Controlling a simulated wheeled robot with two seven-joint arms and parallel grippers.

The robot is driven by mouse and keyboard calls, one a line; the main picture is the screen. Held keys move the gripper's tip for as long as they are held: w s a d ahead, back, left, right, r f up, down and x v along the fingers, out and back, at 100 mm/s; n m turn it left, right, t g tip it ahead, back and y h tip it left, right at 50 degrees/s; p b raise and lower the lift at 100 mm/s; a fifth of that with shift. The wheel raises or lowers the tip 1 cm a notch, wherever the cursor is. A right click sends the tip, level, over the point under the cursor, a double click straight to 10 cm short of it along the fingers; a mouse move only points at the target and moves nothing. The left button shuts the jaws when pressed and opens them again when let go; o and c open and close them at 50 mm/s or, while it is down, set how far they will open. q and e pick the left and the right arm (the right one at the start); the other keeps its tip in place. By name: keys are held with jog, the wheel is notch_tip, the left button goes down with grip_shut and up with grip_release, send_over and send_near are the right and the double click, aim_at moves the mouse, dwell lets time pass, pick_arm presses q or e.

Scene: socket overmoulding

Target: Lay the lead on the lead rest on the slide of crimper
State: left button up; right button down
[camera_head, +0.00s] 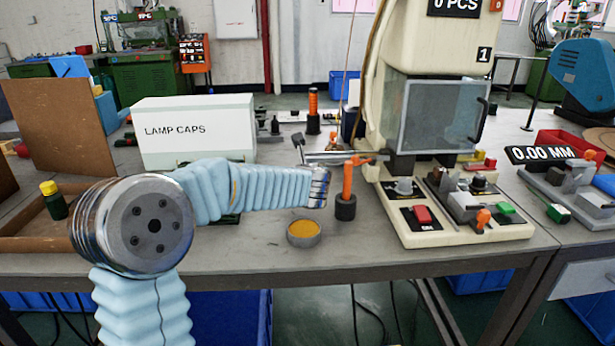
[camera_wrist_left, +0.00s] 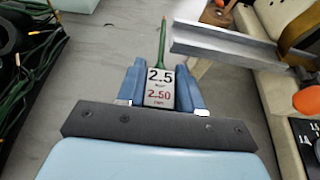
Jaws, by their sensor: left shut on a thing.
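My left gripper (camera_wrist_left: 160,95) is shut on a lead, around a white tag marked 2.5 and 2.50. The green lead (camera_wrist_left: 162,45) sticks out ahead of the fingertips, with a copper-coloured tip at its far end. In the left wrist view a grey metal bar (camera_wrist_left: 222,45), apparently the slide, lies ahead and to the right, apart from the lead. In the head view the crimper (camera_head: 408,60) is a cream machine with a clear guard; a metal bar (camera_head: 335,156) sticks out to its left. I cannot make out the lead rest for certain.
A dark holder with several green leads (camera_wrist_left: 35,65) is at left in the left wrist view. In the head view a LAMP CAPS box (camera_head: 195,130) stands behind my arm. A round pot (camera_head: 304,233) and an orange-handled tool (camera_head: 347,185) stand before the crimper.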

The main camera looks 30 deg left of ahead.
pick_arm(q)
jog(key=shift+w+a+f, duration=0.1)
jog(key=shift+w, duration=0.05)
notch_tip(320, 180, down, 3)
jog(key=shift+f+b, duration=0.2)
jog(key=shift+b, duration=1.05)
jog(key=shift+f, duration=0.1)
jog(key=o, duration=0.8)
jog(key=shift+c, duration=0.2)
